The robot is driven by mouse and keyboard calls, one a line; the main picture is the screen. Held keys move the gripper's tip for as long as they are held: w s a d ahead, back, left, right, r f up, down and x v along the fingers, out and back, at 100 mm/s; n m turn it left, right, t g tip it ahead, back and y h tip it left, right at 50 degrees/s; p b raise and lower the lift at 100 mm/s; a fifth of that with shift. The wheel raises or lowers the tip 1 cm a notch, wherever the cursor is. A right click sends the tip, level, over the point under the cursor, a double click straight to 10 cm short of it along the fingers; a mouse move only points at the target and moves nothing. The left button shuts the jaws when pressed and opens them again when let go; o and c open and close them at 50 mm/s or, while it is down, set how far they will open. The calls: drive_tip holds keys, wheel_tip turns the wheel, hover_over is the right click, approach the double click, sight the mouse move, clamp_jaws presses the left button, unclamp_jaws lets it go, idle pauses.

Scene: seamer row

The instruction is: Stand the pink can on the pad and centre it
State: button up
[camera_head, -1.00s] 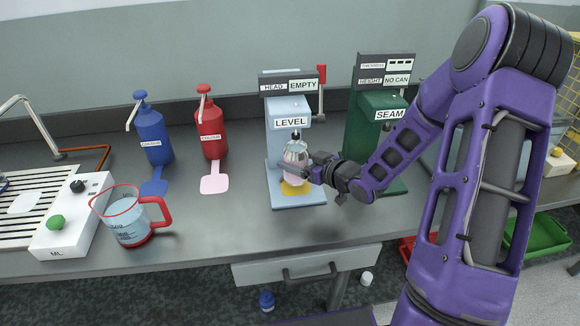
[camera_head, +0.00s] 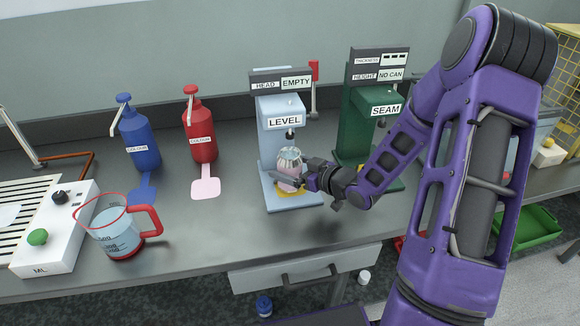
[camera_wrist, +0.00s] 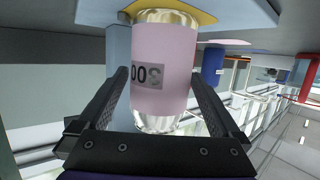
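The pink can (camera_head: 289,169) stands upright at the pale blue LEVEL machine, over the yellow pad (camera_head: 292,194) on its base. In the wrist view the can (camera_wrist: 162,65) has a pink band, a dark-lettered label and clear ends; that view is upside down. Its lower end meets the yellow pad (camera_wrist: 208,19) in the picture; whether it touches or hangs just above, I cannot tell. The pad shows on both sides of the can. My gripper (camera_wrist: 162,75) has one finger along each side of the can and looks shut on it. My gripper (camera_head: 288,181) comes in from the right.
The green SEAM machine (camera_head: 362,135) stands close to the right, behind my arm. A red-rimmed jug (camera_head: 117,232), a blue bottle (camera_head: 140,142) and a red bottle (camera_head: 200,135) stand to the left.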

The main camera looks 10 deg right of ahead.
drive_tip(key=shift+r, duration=0.3)
drive_tip(key=p+v, duration=0.2)
drive_tip(key=v, duration=1)
drive_tip(key=shift+f, duration=0.1)
